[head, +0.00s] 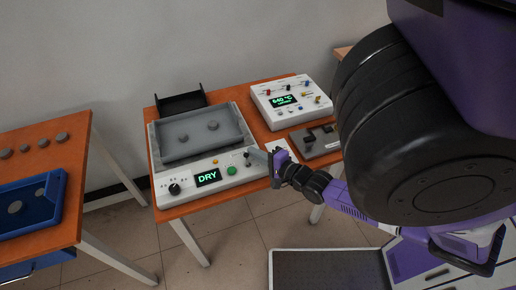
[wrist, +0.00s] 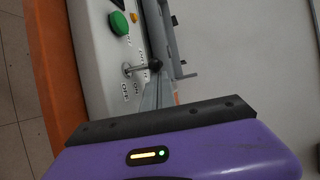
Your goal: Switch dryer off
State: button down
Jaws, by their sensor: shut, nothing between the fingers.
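The dryer (head: 222,187) is a white unit on the wooden table, with a display (head: 207,177) reading DRY. A metal toggle lever with a black ball tip stands at the right of its front panel; in the wrist view the lever (wrist: 140,68) is beside ON and OFF lettering. I cannot tell which way it is set. My gripper (head: 257,154) is shut and empty, just right of the lever. In the wrist view the fingers (wrist: 156,92) are close to the ball tip; whether they touch it is unclear.
A grey tray (head: 163,152) sits on the dryer, holding small round pieces. A green button (head: 232,170) and a black knob (head: 174,189) are on the panel. A white heater unit (head: 262,98) showing 640 °C stands behind right. A second table (head: 75,135) is at left.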

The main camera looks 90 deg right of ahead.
jog(key=shift+a+f+b, duration=0.15)
jog(key=shift+b, duration=0.45)
jog(key=shift+a+n+t+h+b, duration=0.25)
jog(key=shift+t+h+b, duration=0.3)
jog(key=shift+b, duration=0.6)
jog(key=shift+s+b, duration=0.1)
jog(key=shift+b, duration=0.4)
jog(key=shift+a+f+n+t+h+b, duration=0.2)
jog(key=shift+n+t+h+b, duration=0.2)
jog(key=shift+b, duration=0.55)
jog(key=shift+s+a+n+t+h+b, duration=0.15)
jog(key=shift+a+n+t+h+b, duration=0.15)
jog(key=shift+t+b, duration=0.45)
jog(key=shift+s+a+r+b, duration=0.15)
jog(key=shift+r+b, duration=0.1)
jog(key=shift+b, duration=0.15)
jog(key=shift+a, duration=0.2)
jog(key=shift+a+f, duration=0.1)
jog(key=shift+a, duration=0.05)
